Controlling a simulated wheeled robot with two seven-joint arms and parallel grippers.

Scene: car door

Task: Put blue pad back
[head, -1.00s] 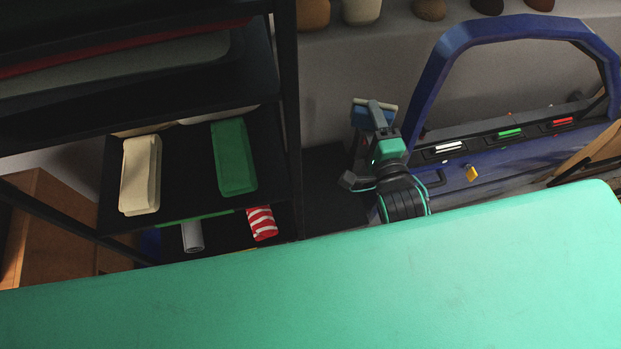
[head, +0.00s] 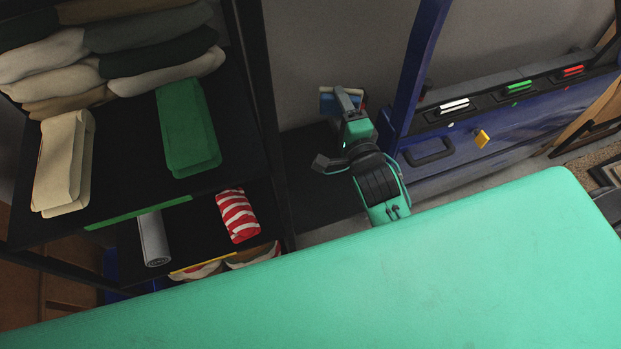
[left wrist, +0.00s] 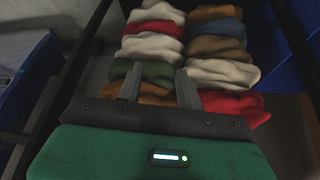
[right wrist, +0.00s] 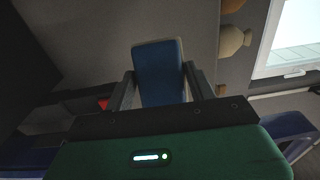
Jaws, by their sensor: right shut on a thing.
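The blue pad (right wrist: 158,68) stands between the two fingers of my right gripper (right wrist: 158,92), which is shut on it. In the head view my right gripper (head: 343,105) is beyond the green table edge, right of the black shelf, and the blue pad (head: 327,103) shows only in small part. A beige pad (head: 62,160) and a green pad (head: 187,125) lie on the shelf (head: 120,165) with bare space between them. My left gripper (left wrist: 158,88) is open and empty in the left wrist view, in front of stacked folded cloths (left wrist: 150,45); the head view does not show it.
A shelf post (head: 265,110) stands between the pads and my right gripper. A grey roll (head: 153,238) and a red-striped roll (head: 238,215) lie on the lower shelf. The blue car door (head: 470,150) is at the right. The green tabletop (head: 330,290) in front is bare.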

